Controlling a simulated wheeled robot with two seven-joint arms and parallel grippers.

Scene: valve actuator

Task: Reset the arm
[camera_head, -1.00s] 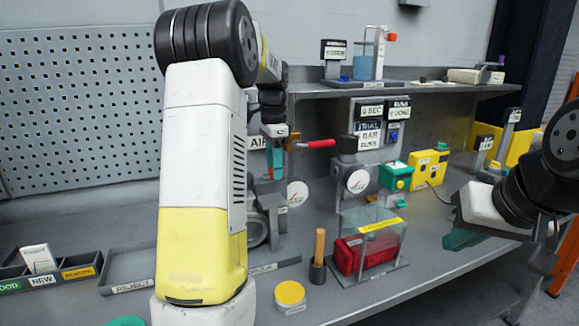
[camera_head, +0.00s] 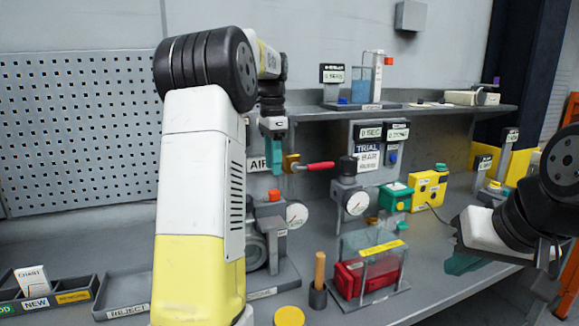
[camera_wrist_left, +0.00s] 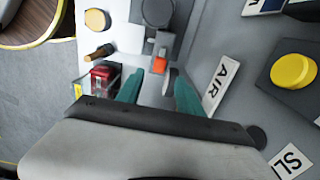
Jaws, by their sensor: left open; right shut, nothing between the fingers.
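My left arm (camera_head: 202,180) rises through the left-centre of the head view and bends over at the top. Its gripper (camera_head: 274,152) points down in front of the AIR sign, above a small orange-red block (camera_head: 273,195). In the left wrist view, the teal fingers of my left gripper (camera_wrist_left: 158,92) are apart and empty. The orange-red block (camera_wrist_left: 160,65) shows beyond the gap between them. My right gripper (camera_head: 462,263) is shut and empty at the right, by the bench's front edge. The left arm hides part of the bench behind it.
A red-handled lever (camera_head: 318,166) on a brass valve (camera_head: 291,163) is just right of the left gripper. A gauge (camera_head: 357,203), a clear-covered red box (camera_head: 368,272) and a wooden-handled tool (camera_head: 319,275) stand nearby. The reject tray (camera_head: 104,315) is front left.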

